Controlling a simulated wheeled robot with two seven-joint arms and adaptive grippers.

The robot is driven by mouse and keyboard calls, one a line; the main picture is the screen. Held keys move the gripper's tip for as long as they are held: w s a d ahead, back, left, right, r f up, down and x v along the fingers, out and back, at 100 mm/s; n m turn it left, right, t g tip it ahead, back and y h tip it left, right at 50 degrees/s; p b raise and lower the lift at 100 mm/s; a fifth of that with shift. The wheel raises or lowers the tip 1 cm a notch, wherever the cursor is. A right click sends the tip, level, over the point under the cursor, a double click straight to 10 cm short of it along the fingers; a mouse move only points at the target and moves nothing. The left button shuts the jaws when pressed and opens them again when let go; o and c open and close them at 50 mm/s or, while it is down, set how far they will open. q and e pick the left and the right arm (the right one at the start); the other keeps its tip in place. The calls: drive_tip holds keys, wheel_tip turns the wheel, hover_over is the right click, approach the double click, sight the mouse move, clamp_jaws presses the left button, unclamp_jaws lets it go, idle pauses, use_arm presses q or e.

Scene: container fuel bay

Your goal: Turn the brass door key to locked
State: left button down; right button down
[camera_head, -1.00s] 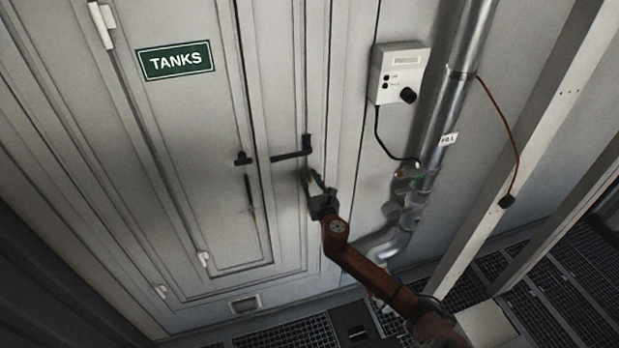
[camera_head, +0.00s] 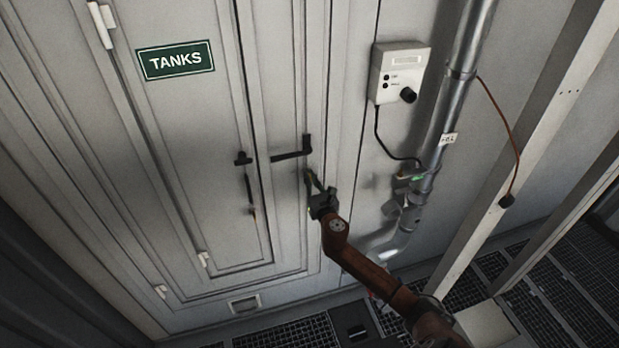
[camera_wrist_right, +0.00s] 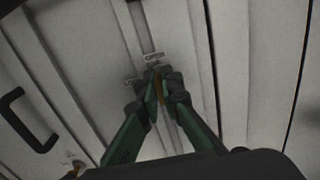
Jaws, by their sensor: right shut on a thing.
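The brass key (camera_wrist_right: 160,88) shows as a small brown-gold sliver between my right fingertips in the right wrist view. Most of it is hidden by the fingers. My right gripper (camera_wrist_right: 157,78) is shut on it, against the door face. A small plate marked OPEN (camera_wrist_right: 154,57) sits just above the fingertips, and a second small plate (camera_wrist_right: 133,80), its lettering hard to read, sits to their left. In the head view my right gripper (camera_head: 312,182) is at the door (camera_head: 285,210), just below a black lever handle (camera_head: 290,155); the key cannot be made out there. My left gripper is not in view.
A black handle (camera_wrist_right: 14,110) shows in the wrist view. Right of my gripper are a control box (camera_head: 400,75) and a metal pipe (camera_head: 445,110).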

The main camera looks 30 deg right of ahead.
drive_tip(key=shift+m, duration=0.3)
drive_tip(key=m, duration=0.4)
drive_tip(key=shift+d+f, duration=0.1)
drive_tip(key=shift+d, duration=0.05)
drive_tip(key=m, duration=0.4)
drive_tip(key=shift+m+b, duration=0.35)
drive_tip(key=shift+m, duration=0.05)
drive_tip(key=m, duration=0.4)
drive_tip(key=shift+d+m, duration=0.1)
drive_tip(key=shift+m, duration=0.2)
drive_tip(key=shift+f+m, duration=0.1)
drive_tip(key=shift+m, duration=1.8)
drive_tip(key=c, duration=2.1)
unclamp_jaws()
